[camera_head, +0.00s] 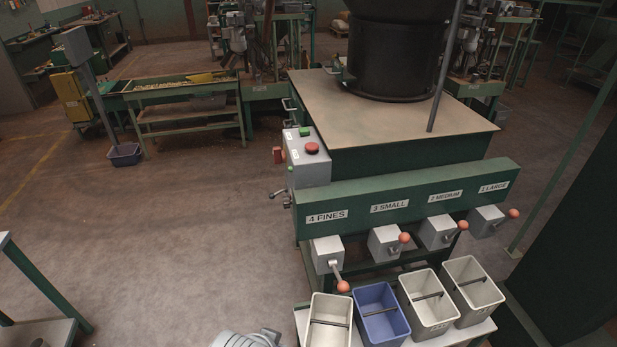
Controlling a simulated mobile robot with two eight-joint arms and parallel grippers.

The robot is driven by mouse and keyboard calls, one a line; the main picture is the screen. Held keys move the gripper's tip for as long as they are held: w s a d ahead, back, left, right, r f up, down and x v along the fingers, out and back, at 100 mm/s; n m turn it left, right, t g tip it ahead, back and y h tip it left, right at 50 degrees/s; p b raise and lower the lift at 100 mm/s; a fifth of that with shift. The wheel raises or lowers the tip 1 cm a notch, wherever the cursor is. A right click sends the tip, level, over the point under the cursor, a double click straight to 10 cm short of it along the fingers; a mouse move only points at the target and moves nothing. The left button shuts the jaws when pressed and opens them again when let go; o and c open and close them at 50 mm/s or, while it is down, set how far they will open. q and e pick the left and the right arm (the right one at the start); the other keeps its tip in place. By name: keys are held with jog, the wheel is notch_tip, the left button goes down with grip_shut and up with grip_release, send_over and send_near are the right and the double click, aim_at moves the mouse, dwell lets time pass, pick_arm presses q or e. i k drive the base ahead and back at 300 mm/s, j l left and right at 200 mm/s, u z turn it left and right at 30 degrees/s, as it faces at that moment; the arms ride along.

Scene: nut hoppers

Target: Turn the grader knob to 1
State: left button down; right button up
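The green grader (400,197) stands right of centre, with labels 4 FINES, 3 SMALL, 2 MEDIUM and 1 LARGE from left to right. Below each label is a grey outlet with an orange-balled lever; the 1 LARGE lever (513,213) is far right. A grey control box (307,160) on its left corner carries a red button (312,148) and a green button (305,132). A small metal lever (280,194) sticks out left of the box. I cannot make out a numbered knob. A pale part of mine shows at the bottom edge; no gripper fingers are visible.
Three pale bins and a blue bin (381,312) stand on a low table under the outlets. A black hopper (392,55) stands on the grader top beside a thin pole. A table corner (35,290) is at lower left.

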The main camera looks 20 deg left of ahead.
aim_at(287, 202)
jog(key=k+j+u, duration=0.4)
jog(key=u, duration=0.25)
jog(key=i+j+u, duration=0.15)
jog(key=i+j, duration=0.25)
jog(key=j, duration=0.15)
jog(key=i+j+u, duration=0.2)
jog(key=i+j, duration=0.25)
jog(key=j, duration=0.1)
